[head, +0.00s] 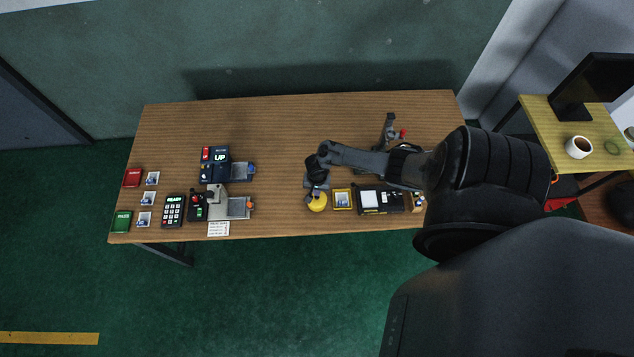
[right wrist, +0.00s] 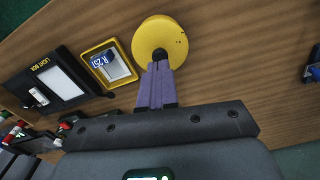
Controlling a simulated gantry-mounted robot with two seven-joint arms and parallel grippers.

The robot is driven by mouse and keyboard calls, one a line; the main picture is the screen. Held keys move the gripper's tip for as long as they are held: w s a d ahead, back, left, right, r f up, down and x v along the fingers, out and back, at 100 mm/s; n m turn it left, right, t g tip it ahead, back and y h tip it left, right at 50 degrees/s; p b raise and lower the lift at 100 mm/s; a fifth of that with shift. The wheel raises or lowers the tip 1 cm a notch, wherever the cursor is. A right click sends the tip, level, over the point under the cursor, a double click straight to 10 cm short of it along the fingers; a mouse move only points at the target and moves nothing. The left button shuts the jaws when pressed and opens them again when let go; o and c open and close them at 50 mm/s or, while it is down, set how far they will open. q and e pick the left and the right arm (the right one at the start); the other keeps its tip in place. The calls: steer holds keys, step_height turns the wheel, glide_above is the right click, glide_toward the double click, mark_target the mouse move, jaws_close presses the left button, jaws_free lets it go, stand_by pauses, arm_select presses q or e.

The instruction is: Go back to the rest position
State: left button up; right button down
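My right arm reaches in from the right over the wooden table in the head view. Its gripper (head: 317,186) is over the table near a round yellow piece (head: 317,203). In the right wrist view the purple fingers of this gripper (right wrist: 158,68) lie close together and look shut. Their tips overlap the dark centre of the round yellow piece (right wrist: 169,36). I cannot tell whether they touch it, and I see nothing held between them. My left gripper is not in view.
Dark devices, including one reading UP (head: 219,157), a keypad (head: 173,210) and red (head: 132,178) and green (head: 121,221) boxes stand at left. The table's back middle (head: 290,125) is clear.

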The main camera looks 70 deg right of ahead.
steer(key=shift+f+b, duration=0.3)
steer(key=shift+f, duration=0.15)
steer(key=shift+f+b, duration=0.55)
steer(key=shift+f, duration=0.2)
steer(key=shift+r, duration=0.1)
steer(key=shift+r+p, duration=1.35)
steer(key=shift+p, duration=0.25)
steer(key=shift+r+p, duration=0.35)
steer(key=shift+r, duration=1.75)
